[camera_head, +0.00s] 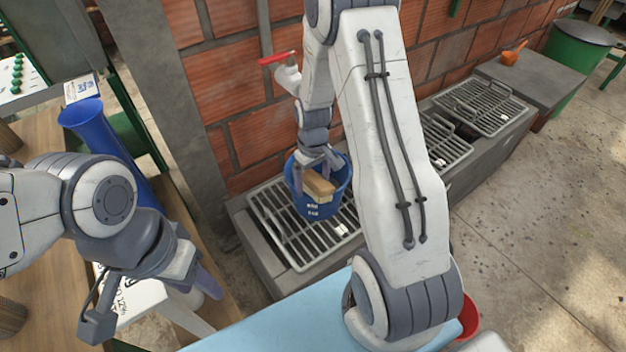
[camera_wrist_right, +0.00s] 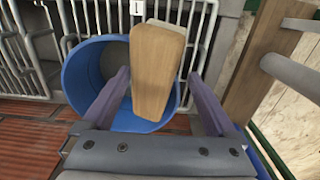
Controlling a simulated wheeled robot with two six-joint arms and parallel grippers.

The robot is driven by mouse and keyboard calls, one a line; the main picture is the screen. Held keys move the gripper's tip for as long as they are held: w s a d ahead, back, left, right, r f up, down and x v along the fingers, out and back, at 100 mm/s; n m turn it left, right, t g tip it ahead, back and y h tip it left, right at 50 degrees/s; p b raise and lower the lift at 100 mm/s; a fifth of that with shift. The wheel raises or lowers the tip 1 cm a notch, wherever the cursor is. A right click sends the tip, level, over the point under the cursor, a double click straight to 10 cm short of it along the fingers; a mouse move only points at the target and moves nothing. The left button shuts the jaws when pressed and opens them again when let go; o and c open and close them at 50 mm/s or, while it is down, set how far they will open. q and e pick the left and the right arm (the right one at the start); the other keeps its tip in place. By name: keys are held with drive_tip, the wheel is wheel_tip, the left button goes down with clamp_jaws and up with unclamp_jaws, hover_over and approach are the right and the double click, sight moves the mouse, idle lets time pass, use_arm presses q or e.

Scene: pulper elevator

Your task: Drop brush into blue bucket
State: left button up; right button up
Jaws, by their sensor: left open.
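The blue bucket (camera_head: 318,203) stands upright on a metal grate beside the brick wall. The brush (camera_head: 320,186), with a wooden back and pale bristles, is at the bucket's mouth. My right gripper (camera_head: 318,160) is above the bucket, pointing down, with its fingers on either side of the brush.
A red-handled tap (camera_head: 277,58) sticks out of the wall near the right arm. A tall blue tube (camera_head: 100,135) stands on the wooden table (camera_head: 30,120). More grates (camera_head: 480,105) and an orange object (camera_head: 513,53) lie further along the ledge.

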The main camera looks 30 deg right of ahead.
sight(313, 180)
drive_tip(key=shift+r, duration=0.4)
wheel_tip(313, 180, up, 12)
drive_tip(key=r+p, duration=0.1)
drive_tip(key=p, duration=0.1)
drive_tip(key=s+a+r+n, duration=0.1)
drive_tip(key=s+a+r, duration=0.2)
drive_tip(key=a, duration=0.4)
drive_tip(key=s+a+r+n, duration=0.1)
drive_tip(key=s+a+r, duration=0.1)
drive_tip(key=s+a, duration=0.3)
drive_tip(key=s+a+r+n, duration=0.1)
drive_tip(key=s+a, duration=0.3)
drive_tip(key=s, duration=0.3)
drive_tip(key=s+a+r+n+y, duration=0.1)
drive_tip(key=s+a+r+n, duration=0.1)
drive_tip(key=s+a, duration=0.3)
drive_tip(key=s, duration=0.3)
drive_tip(key=shift+n, duration=0.3)
